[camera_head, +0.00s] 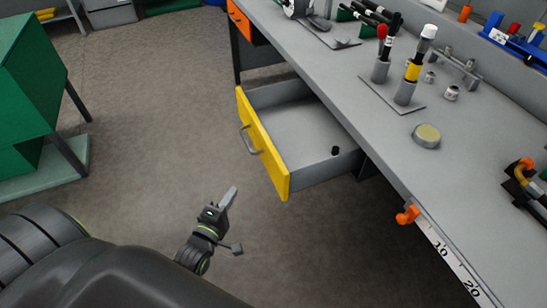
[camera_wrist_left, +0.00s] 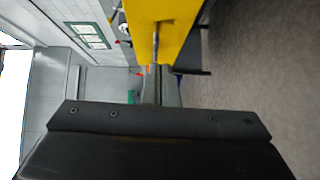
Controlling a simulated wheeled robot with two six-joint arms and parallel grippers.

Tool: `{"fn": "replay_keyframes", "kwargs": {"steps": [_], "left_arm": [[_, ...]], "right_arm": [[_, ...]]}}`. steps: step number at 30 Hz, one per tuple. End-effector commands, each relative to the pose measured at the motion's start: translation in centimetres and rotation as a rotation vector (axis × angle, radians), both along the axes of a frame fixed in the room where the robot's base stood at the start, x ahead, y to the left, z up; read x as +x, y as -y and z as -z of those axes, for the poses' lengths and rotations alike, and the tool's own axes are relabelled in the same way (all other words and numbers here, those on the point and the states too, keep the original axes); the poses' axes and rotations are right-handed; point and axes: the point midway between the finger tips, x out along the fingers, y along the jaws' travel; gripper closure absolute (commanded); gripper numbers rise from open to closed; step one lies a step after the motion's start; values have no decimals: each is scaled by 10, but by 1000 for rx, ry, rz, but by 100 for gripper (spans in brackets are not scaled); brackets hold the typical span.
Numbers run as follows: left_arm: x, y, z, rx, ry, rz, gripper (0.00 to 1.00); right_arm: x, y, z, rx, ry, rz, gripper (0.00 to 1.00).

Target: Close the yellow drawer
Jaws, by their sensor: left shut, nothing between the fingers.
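The yellow drawer (camera_head: 264,146) stands pulled out from under the grey workbench. Its front carries a grey handle (camera_head: 249,140), and a small dark object (camera_head: 335,150) lies inside near its right wall. My left gripper (camera_head: 230,197) is shut and empty, in front of the drawer front and apart from it in the head view, towards the bottom of the picture. In the left wrist view the yellow drawer front (camera_wrist_left: 163,30) is ahead, above the shut fingers (camera_wrist_left: 161,85). My right gripper is not in view.
An orange drawer (camera_head: 241,22) is farther back. A green cabinet (camera_head: 35,85) stands at left. The floor before the drawer is clear.

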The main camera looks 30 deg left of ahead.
Motion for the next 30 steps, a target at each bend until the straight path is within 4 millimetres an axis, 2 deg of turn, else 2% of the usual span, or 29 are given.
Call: {"fn": "replay_keyframes", "kwargs": {"steps": [4,8,21,30], "left_arm": [[5,0,-8,-31,29,2,100],[21,-1,-10,-31,29,3,100],[102,-7,-9,-28,26,2,100],[128,16,-7,-28,25,1,100]], "right_arm": [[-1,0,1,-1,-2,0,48],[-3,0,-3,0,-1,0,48],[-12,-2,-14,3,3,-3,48],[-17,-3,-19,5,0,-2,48]]}}
